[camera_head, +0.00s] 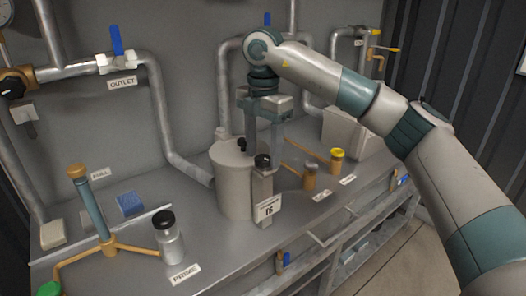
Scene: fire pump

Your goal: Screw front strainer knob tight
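The strainer (232,182) is a pale grey cylinder on the bench, with a label reading "IS" on the upright block (263,195) at its front. A black front knob (262,161) sits on top of that block. A second black knob (241,145) shows behind it on the lid. My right gripper (264,152) points down over the strainer, its two fingers apart with a gap between them. The front knob shows just below and between the fingertips; I cannot tell whether they touch it. My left gripper is not in view.
A clear jar (169,243) with a black cap and a blue column (90,205) on brass legs stand at the left. Brass fittings (310,177) and a yellow-capped one (337,159) stand to the right. Pipes and an outlet valve (116,62) line the back wall.

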